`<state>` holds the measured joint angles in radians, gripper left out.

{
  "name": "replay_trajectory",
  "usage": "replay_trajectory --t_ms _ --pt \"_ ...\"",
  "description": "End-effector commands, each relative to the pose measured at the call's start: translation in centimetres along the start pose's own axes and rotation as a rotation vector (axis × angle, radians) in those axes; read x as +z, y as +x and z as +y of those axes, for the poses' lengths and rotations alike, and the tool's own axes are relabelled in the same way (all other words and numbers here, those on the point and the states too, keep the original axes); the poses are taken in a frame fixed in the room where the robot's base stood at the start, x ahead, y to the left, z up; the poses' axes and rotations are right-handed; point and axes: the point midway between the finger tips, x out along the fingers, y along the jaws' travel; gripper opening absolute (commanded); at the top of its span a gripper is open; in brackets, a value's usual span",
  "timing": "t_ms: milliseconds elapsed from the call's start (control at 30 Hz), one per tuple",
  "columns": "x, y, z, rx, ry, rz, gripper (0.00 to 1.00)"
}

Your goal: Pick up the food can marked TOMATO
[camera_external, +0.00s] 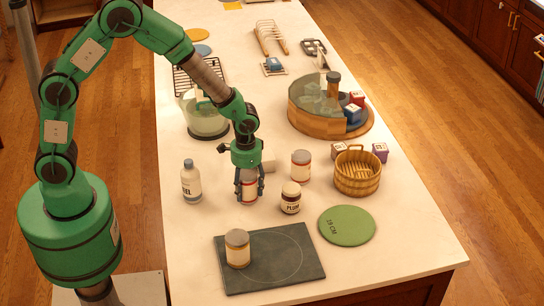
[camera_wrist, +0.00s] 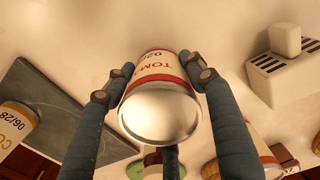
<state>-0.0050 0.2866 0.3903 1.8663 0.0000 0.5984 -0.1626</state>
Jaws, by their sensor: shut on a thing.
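The TOMATO can (camera_wrist: 158,80) has a white and red label and a silvery end, and its lettering is partly visible in the wrist view. My gripper (camera_wrist: 160,78) has its fingers closed on both sides of it. In the external view the can (camera_external: 249,190) is between the fingers of my gripper (camera_external: 249,192), which points down at the middle of the counter. The fingers partly cover its label there. I cannot tell whether its base touches the counter.
A similar can (camera_external: 301,165) and a PLUM jar (camera_external: 290,198) stand close on the right. A white bottle (camera_external: 191,184) stands on the left. Another can (camera_external: 237,248) is on a dark board (camera_external: 290,272) in front. A green disc (camera_external: 347,226) and wooden bucket (camera_external: 357,174) are at right.

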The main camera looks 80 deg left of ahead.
Motion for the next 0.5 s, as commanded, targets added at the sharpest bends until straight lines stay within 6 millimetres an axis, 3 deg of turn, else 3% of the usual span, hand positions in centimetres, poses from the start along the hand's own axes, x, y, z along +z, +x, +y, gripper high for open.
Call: replay_trajectory --t_ms 333,500 --pt "-0.1 -0.3 0.0 0.000 0.000 0.002 0.11" --pt "-0.1 -1.4 0.0 0.000 0.000 0.003 0.11"
